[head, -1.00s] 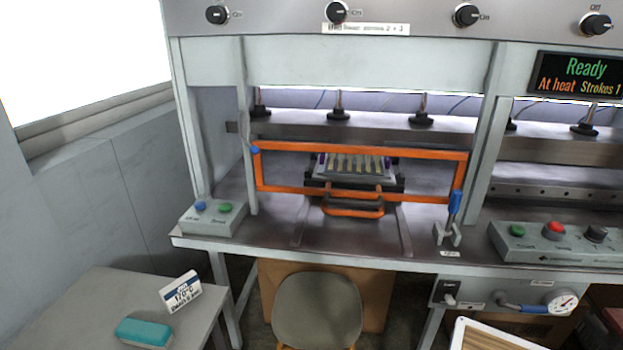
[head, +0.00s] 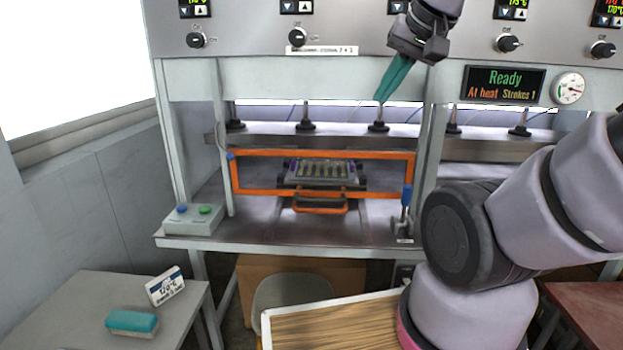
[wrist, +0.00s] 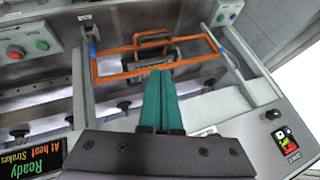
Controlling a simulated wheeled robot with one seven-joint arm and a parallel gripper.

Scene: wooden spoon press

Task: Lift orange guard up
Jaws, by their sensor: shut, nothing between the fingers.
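The orange guard (head: 262,153) is a rectangular frame across the front of the press opening. It stands low, around the level of the tray with metal moulds behind it. An orange handle (head: 320,209) shows just below the frame's lower bar. In the wrist view the guard (wrist: 117,50) appears upside down, beyond the fingertips. My gripper (head: 379,101) has teal fingers pressed together and empty. It is above and right of the guard, in front of the press's upper part, apart from the guard. It also shows in the wrist view (wrist: 160,73).
A blue-handled lever (head: 406,195) stands at the guard's right end. A button box (head: 193,219) sits at the left. A grey side table (head: 75,290) with a teal block (head: 132,322) and a sign (head: 165,287) is at lower left. A wooden board (head: 330,331) is in front.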

